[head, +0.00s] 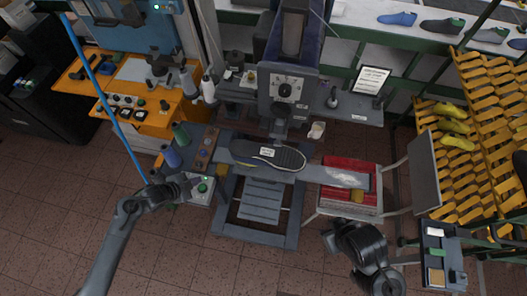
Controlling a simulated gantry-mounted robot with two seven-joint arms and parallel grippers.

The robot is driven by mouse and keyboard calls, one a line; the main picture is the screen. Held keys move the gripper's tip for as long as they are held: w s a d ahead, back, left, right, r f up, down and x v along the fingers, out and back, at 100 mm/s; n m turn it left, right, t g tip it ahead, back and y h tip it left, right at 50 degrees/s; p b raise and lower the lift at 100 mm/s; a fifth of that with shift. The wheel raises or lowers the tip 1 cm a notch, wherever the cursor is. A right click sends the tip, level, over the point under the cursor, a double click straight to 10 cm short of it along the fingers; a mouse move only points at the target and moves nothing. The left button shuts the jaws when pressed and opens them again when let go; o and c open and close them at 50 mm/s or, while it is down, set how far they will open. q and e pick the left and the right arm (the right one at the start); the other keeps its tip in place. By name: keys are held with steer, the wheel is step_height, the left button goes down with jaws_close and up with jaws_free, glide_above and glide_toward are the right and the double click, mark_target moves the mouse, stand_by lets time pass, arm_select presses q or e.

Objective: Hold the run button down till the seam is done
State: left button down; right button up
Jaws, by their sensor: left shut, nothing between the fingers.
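The sewing machine (283,84) stands at the back centre with a dark shoe sole (266,155) lying under its head. A pale control box (196,196) sits left of the machine's stand, with a green button (203,187) on its top, which looks like the run button. My left gripper (191,182) is shut and empty, with its tips at the box, close beside the green button. I cannot tell from this view whether they touch it. My right arm's dark end (360,243) is at the lower right, away from the machine; its fingers cannot be made out.
Thread spools (172,157) stand behind the control box. A yellow rack (485,150) with yellow shoe lasts (453,127) is at the far right. The tiled floor in front is clear.

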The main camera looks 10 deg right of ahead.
mark_target(201, 190)
stand_by(0.5)
stand_by(0.3)
arm_select(q)
step_height(201, 190, up, 4)
steer(key=p, duration=0.3)
steer(key=shift+f, duration=0.1)
steer(key=shift+f, duration=0.1)
step_height(201, 190, down, 9)
steer(key=b, duration=0.7)
steer(key=shift+b, duration=0.35)
stand_by(1.9)
steer(key=shift+f+b, duration=0.25)
steer(key=shift+b, duration=0.1)
